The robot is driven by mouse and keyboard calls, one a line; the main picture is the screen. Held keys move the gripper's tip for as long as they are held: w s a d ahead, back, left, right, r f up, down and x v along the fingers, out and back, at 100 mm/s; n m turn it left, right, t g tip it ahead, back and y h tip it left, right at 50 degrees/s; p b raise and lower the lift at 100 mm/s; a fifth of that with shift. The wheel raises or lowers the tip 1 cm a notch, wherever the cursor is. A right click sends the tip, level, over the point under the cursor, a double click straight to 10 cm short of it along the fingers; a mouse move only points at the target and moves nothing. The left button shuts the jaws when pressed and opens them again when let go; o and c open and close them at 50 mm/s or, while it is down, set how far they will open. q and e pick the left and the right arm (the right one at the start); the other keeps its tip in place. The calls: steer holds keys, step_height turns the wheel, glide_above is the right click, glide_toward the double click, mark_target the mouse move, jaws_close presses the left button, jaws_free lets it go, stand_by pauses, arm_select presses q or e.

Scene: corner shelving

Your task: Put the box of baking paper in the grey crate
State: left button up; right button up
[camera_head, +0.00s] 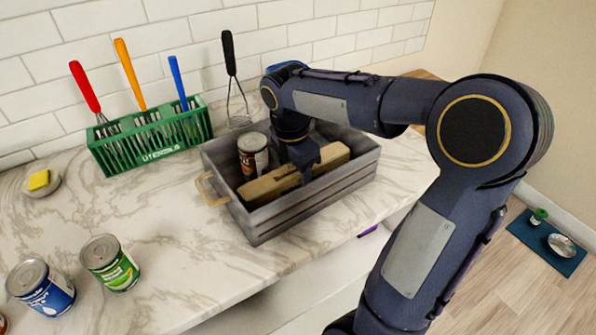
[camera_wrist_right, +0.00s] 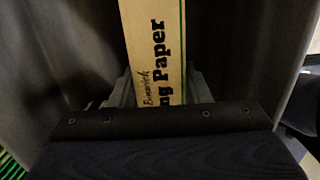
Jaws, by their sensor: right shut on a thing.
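The box of baking paper (camera_head: 270,184) is a long tan box lying lengthwise inside the grey crate (camera_head: 281,218). In the right wrist view the box (camera_wrist_right: 155,50) shows printed lettering ending in "Paper". My right gripper (camera_head: 302,172) reaches down into the crate and is shut on the box near its middle. The gripper hides part of the box, and I cannot tell whether the box touches the crate floor. My left gripper does not show in either view.
A can (camera_head: 253,158) stands in the crate behind the box. A blue can (camera_head: 42,288) and a green can (camera_head: 110,263) stand front left. The counter between is clear.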

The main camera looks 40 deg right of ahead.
mark_target(292, 170)
steer(key=shift+f, duration=0.15)
steer(key=o, duration=1.2)
steer(key=shift+o, duration=0.2)
step_height(292, 170, up, 12)
steer(key=a+p, duration=0.1)
steer(key=p, duration=0.1)
steer(key=shift+a+r, duration=0.2)
